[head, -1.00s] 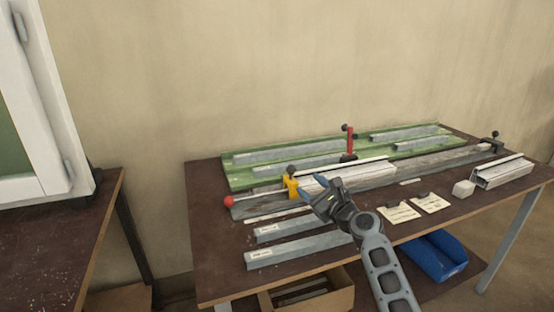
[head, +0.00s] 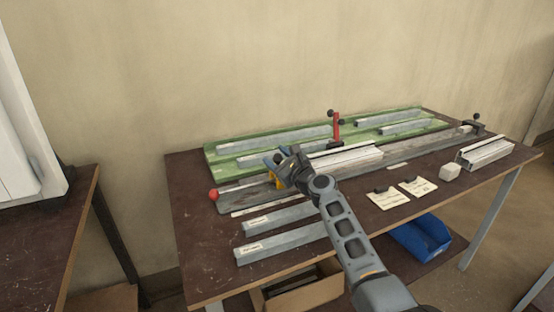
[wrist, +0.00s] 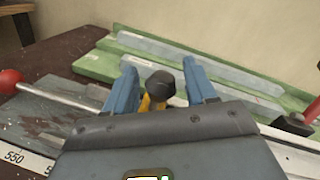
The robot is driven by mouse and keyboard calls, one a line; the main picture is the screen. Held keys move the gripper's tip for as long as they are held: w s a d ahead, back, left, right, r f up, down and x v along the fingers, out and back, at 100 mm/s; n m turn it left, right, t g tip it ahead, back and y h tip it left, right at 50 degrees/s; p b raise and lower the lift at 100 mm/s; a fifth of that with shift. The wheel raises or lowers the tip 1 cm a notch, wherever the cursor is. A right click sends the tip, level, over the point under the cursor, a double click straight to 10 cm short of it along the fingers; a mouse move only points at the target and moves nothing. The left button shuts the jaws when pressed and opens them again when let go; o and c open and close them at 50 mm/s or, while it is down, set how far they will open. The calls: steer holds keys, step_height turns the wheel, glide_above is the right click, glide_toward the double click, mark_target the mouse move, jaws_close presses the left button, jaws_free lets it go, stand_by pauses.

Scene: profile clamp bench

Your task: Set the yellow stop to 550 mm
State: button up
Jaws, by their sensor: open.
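The yellow stop (head: 272,179) sits on the grey clamp rail (head: 240,196) near its left end, mostly hidden behind my gripper in the head view. In the wrist view its black knob (wrist: 160,86) and a bit of its yellow body (wrist: 147,104) show between my blue fingers. My gripper (wrist: 158,84) is open, with one finger on each side of the knob; I cannot tell whether they touch it. The scale strip (wrist: 28,160) shows 550 at the lower left of the wrist view, left of the stop. A rod with a red ball (head: 213,194) extends left.
A red clamp (head: 337,128) stands behind the rail, near a light profile (head: 345,156). A green rack (head: 225,157) with grey bars lies behind. Loose bars (head: 280,243) lie in front.

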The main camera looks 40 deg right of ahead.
steer(key=shift+c, duration=0.2)
jaws_close()
stand_by(0.4)
